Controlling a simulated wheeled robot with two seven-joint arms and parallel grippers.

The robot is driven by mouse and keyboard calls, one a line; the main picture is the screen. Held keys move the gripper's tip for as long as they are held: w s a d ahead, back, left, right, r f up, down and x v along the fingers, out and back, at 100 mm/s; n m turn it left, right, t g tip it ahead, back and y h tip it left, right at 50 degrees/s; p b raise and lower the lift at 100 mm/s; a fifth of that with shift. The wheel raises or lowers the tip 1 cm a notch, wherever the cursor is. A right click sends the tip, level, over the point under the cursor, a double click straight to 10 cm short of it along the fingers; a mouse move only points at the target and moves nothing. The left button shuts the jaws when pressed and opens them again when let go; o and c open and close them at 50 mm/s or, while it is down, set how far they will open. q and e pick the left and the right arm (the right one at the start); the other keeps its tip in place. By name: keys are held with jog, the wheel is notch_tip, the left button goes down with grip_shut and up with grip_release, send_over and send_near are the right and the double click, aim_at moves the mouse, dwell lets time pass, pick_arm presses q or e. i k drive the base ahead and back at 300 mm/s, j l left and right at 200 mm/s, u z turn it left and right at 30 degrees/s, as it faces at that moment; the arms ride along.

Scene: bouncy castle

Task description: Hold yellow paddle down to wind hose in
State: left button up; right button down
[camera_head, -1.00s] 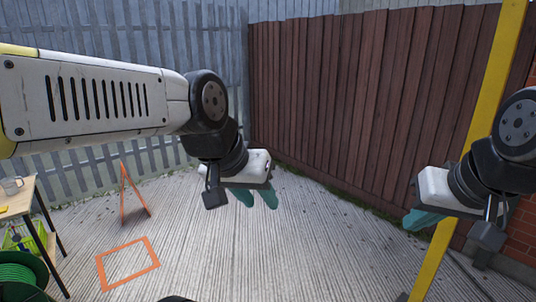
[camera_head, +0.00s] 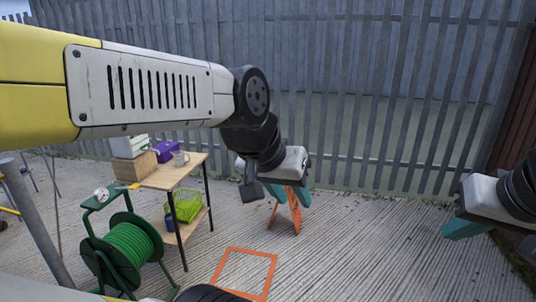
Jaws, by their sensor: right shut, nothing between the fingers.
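The green hose reel (camera_head: 131,247) stands on the ground at the lower left, with green hose wound on its drum. On its top plate are a round white dial (camera_head: 101,194) and a small yellow paddle (camera_head: 127,187). My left gripper (camera_head: 290,197) is at the middle of the view, well to the right of the reel, pointing down. Its teal fingers look apart and empty. My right gripper (camera_head: 458,230) is at the right edge, shut and empty, far from the reel.
A wooden table (camera_head: 172,172) beside the reel holds a purple box (camera_head: 166,150) and a glass jug (camera_head: 181,158). A green crate (camera_head: 186,206) sits on its lower shelf. An orange A-frame (camera_head: 290,216) stands behind my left gripper. An orange square (camera_head: 225,267) marks open ground.

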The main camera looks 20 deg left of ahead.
aim_at(135, 185)
jog(key=i+j+u, duration=0.1)
jog(key=i+u, duration=0.5)
jog(key=u, duration=0.2)
jog(key=i+l+u, duration=0.1)
jog(key=i+u, duration=0.3)
jog(key=i+l+u, duration=0.15)
jog(key=u, duration=0.25)
jog(key=i+l+u, duration=0.25)
jog(key=u, duration=0.15)
jog(key=i+l+u, duration=0.15)
jog(key=i+u, duration=0.15)
jog(key=u, duration=0.15)
jog(key=i+l+u, duration=0.25)
jog(key=u, duration=0.2)
jog(key=i+l+u, duration=0.25)
jog(key=u, duration=0.2)
jog(key=i+l+u, duration=0.15)
jog(key=l+u, duration=0.35)
